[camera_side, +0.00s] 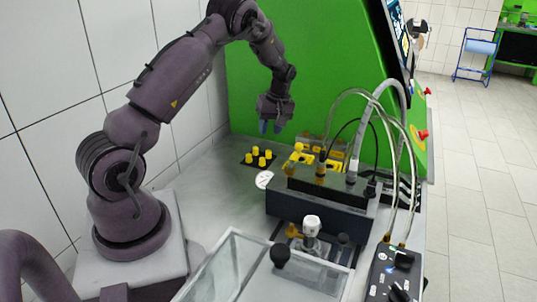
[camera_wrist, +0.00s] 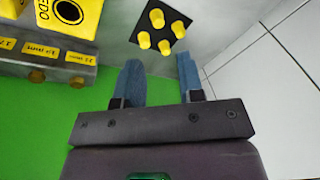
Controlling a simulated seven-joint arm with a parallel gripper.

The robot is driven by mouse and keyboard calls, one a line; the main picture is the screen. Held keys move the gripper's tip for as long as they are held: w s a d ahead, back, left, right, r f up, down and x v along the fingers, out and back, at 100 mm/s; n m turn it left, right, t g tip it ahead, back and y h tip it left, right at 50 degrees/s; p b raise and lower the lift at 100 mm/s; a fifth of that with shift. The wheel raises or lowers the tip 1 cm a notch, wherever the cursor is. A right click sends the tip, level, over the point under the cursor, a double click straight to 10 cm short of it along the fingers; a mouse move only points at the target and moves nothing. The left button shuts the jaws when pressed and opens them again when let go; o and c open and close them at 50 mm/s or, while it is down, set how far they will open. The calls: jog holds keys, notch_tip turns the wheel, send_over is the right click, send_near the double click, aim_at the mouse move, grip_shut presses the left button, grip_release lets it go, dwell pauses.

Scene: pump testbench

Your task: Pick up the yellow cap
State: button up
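Several yellow caps (camera_wrist: 157,18) stand on a small black square plate (camera_wrist: 151,30) in the upper middle of the wrist view. In the side view the caps (camera_side: 255,151) and the plate (camera_side: 246,159) are on the grey bench, near the green panel. My gripper (camera_wrist: 160,72) has two blue fingers set well apart, with nothing between them. In the side view my gripper (camera_side: 270,127) hangs above the bench, a little to the right of the caps and higher than them, touching none.
A yellow block device (camera_side: 305,155) stands right of the caps. A dark box (camera_side: 320,205) with cables and hoses is in front of it. A clear-walled tray (camera_side: 232,262) is nearer the camera. A white round disc (camera_side: 264,179) lies on the bench. The bench left of the caps is clear.

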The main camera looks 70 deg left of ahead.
aim_at(269, 151)
jog(key=w+a+n+y, duration=0.1)
jog(key=w+a+n, duration=0.2)
jog(key=a+n, duration=0.15)
jog(key=shift+n+t, duration=0.3)
jog(key=shift+n, duration=0.05)
jog(key=x, duration=0.8)
jog(key=d+x, duration=0.1)
jog(key=x, duration=0.3)
jog(key=shift+f, duration=0.2)
grip_shut()
